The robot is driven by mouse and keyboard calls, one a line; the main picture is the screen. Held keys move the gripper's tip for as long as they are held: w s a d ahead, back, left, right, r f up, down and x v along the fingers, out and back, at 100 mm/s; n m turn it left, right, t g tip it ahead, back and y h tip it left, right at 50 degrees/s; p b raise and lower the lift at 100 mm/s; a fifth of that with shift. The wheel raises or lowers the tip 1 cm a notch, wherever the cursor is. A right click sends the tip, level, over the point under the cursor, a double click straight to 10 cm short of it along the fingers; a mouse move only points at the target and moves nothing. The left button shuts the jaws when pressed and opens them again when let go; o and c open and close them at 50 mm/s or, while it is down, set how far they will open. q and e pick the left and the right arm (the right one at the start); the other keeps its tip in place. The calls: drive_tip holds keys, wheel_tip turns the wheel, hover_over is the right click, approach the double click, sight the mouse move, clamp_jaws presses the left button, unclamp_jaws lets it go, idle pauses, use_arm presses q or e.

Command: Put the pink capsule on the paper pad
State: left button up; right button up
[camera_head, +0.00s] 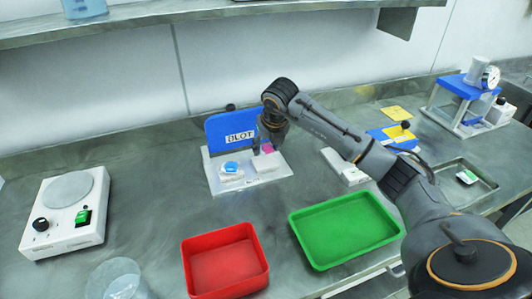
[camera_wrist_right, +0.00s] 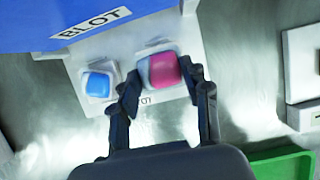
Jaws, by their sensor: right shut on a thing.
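The pink capsule (camera_wrist_right: 163,70) sits between the two fingers of my right gripper (camera_wrist_right: 166,82), which is shut on it. In the head view the gripper (camera_head: 264,149) partly hides the capsule, so only a bit of pink shows. It is over the white paper pad (camera_head: 266,163) on the right of the blot stand. I cannot tell whether the capsule touches the pad. A blue capsule (camera_head: 231,167) rests on the left white pad; it also shows in the wrist view (camera_wrist_right: 98,83). My left gripper is not in view.
The blot stand has a white base (camera_head: 222,188) and a blue upright panel (camera_head: 228,128) close behind the gripper. A red tray (camera_head: 225,262) and a green tray (camera_head: 345,230) stand in front. A white device with a round plate (camera_head: 68,213) is at left.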

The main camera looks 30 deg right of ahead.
sight(267, 151)
wheel_tip(267, 151, down, 3)
drive_tip(key=shift+w+f+p, duration=0.15)
drive_tip(key=shift+p, duration=0.45)
drive_tip(key=shift+f, duration=0.1)
drive_tip(key=shift+f, duration=0.1)
drive_tip(key=shift+f+b, duration=0.15)
drive_tip(key=shift+b, duration=0.15)
drive_tip(key=o, duration=0.9)
drive_tip(key=shift+c, duration=0.2)
